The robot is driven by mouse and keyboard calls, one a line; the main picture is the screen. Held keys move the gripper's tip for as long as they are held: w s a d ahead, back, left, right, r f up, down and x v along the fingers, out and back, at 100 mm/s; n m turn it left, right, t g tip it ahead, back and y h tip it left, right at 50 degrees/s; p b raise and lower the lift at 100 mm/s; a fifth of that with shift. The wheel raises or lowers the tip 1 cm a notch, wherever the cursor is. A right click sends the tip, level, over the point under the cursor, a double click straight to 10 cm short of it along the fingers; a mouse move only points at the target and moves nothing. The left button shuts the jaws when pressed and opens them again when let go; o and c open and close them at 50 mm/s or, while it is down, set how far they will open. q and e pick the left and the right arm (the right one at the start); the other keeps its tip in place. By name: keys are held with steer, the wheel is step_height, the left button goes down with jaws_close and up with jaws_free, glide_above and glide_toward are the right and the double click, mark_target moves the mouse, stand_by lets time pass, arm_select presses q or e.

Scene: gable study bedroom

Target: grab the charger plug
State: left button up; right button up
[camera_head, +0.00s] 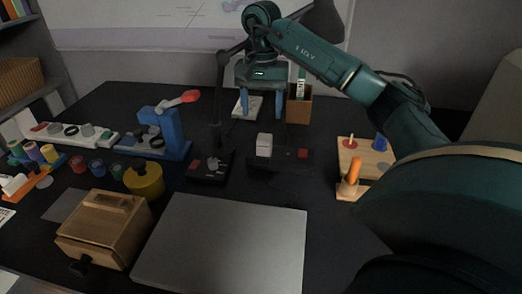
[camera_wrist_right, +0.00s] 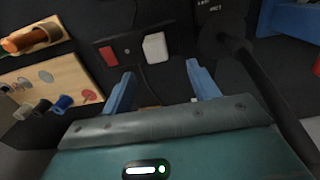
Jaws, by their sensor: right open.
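The charger plug (camera_head: 264,139) is a small white block, standing upright in a black power strip (camera_head: 265,162) with a red switch (camera_head: 303,154) in the middle of the desk. The white plug also shows in the right wrist view (camera_wrist_right: 155,47), beyond the fingertips. My right gripper (camera_head: 262,112) is open, with its two blue fingers pointing down above and behind the plug. In the right wrist view my right gripper (camera_wrist_right: 160,68) has nothing between its fingers, and the plug is apart from them. My left gripper is not in view.
A black lamp (camera_head: 217,125) stands just left of the plug. A wooden pen box (camera_head: 299,108) is behind it, and a wooden peg board (camera_head: 365,158) is to the right. A grey laptop (camera_head: 225,245) and a wooden drawer box (camera_head: 100,235) lie in front.

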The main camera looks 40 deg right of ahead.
mark_target(265, 136)
step_height(265, 136, down, 4)
steer(key=shift+f, duration=0.2)
steer(key=f, duration=0.1)
steer(key=f+b, duration=0.1)
steer(key=f, duration=0.2)
steer(key=shift+s+d+f, duration=0.2)
steer(key=shift+s+d, duration=0.05)
steer(key=shift+d, duration=0.1)
steer(key=shift+f, duration=0.4)
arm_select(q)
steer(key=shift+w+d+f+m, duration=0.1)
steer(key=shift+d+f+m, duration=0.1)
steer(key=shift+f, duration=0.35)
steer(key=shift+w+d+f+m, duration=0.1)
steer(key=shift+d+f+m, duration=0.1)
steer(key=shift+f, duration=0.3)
arm_select(e)
steer(key=c, duration=1.1)
